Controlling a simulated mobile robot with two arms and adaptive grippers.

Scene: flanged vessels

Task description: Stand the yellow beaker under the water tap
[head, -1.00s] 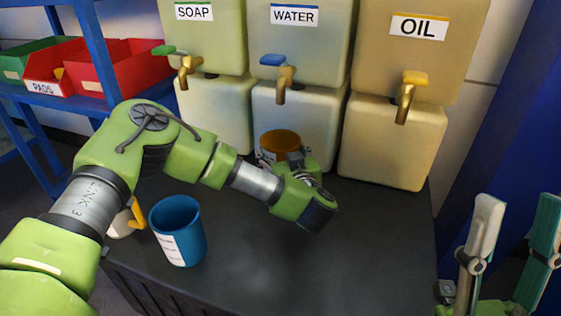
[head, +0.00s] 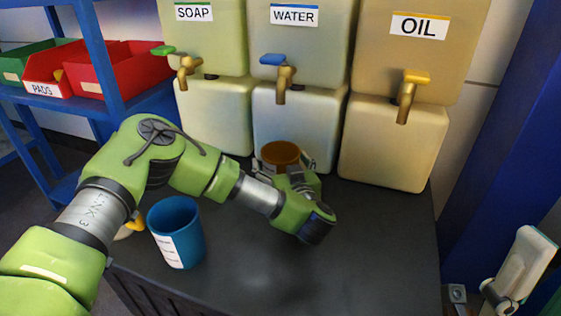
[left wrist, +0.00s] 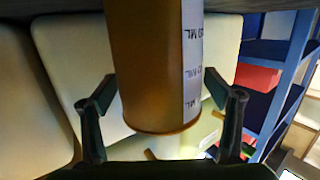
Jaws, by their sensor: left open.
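The yellow beaker (head: 281,152), orange-brown in the picture, looks upright in front of the water tank, with its rim below the spout of the blue-handled water tap (head: 282,78). Its base is hidden by my left gripper (head: 285,165). In the left wrist view, the beaker (left wrist: 153,60) with its white scale strip lies between the two fingers of my left gripper (left wrist: 160,92). The fingers are open, one on each side; I cannot tell whether either touches. My right gripper (head: 518,268) is at the lower right, partly cut off, away from the beaker; its opening is unclear.
A blue beaker (head: 177,235) stands at the table's left front. Another vessel with a yellow handle (head: 133,224) is mostly hidden behind my left arm. The soap tap (head: 187,70) and oil tap (head: 406,98) flank the water tap. The dark tabletop (head: 370,240) is clear at right.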

